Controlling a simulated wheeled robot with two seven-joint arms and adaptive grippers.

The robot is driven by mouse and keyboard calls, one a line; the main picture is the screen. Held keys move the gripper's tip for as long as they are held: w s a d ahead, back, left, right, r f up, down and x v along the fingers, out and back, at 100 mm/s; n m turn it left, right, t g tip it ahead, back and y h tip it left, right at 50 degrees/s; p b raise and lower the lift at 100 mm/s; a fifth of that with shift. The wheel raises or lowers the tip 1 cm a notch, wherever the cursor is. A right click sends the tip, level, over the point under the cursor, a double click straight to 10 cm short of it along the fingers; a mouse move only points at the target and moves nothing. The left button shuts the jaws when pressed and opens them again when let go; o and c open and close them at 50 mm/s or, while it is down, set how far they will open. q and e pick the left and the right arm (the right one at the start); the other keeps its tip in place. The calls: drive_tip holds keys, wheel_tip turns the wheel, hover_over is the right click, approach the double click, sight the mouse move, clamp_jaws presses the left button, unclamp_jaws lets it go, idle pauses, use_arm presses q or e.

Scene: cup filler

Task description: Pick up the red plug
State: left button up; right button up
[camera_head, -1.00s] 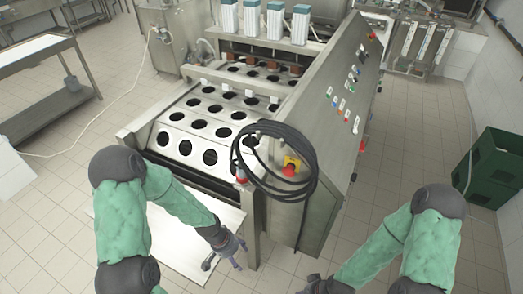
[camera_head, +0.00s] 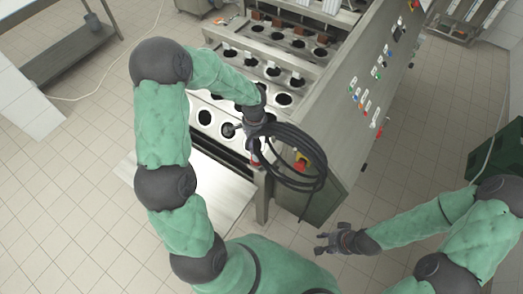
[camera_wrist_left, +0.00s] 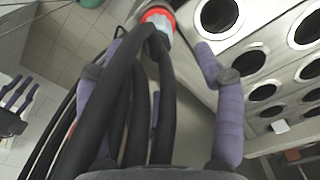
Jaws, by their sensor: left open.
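The red plug (camera_wrist_left: 157,17) shows at the top of the left wrist view, with a red ring and a pale grey body on a black cable. In the head view it (camera_head: 255,160) is small and partly hidden by my left gripper (camera_head: 243,137), at the left side of the cable coil. My left gripper is open, with its purple fingers (camera_wrist_left: 160,62) spread on either side of the black cables in the wrist view. The plug lies beyond the fingertips, and I cannot tell whether a finger touches a cable. My right gripper (camera_head: 328,240) is open and empty, low over the floor.
The black cable coil (camera_head: 305,180) hangs at the corner of the steel machine (camera_head: 345,120), near a red emergency button (camera_head: 302,163). Rows of round cup holes (camera_head: 283,99) lie behind my left gripper. A pale metal sheet (camera_head: 205,190) sits low in front.

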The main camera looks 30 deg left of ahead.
sight(257, 155)
use_arm(q)
drive_tip(key=f, duration=1)
drive_tip(key=shift+w+d, duration=0.1)
drive_tip(key=shift+d, duration=0.15)
drive_tip(key=shift+c, duration=0.3)
clamp_jaws()
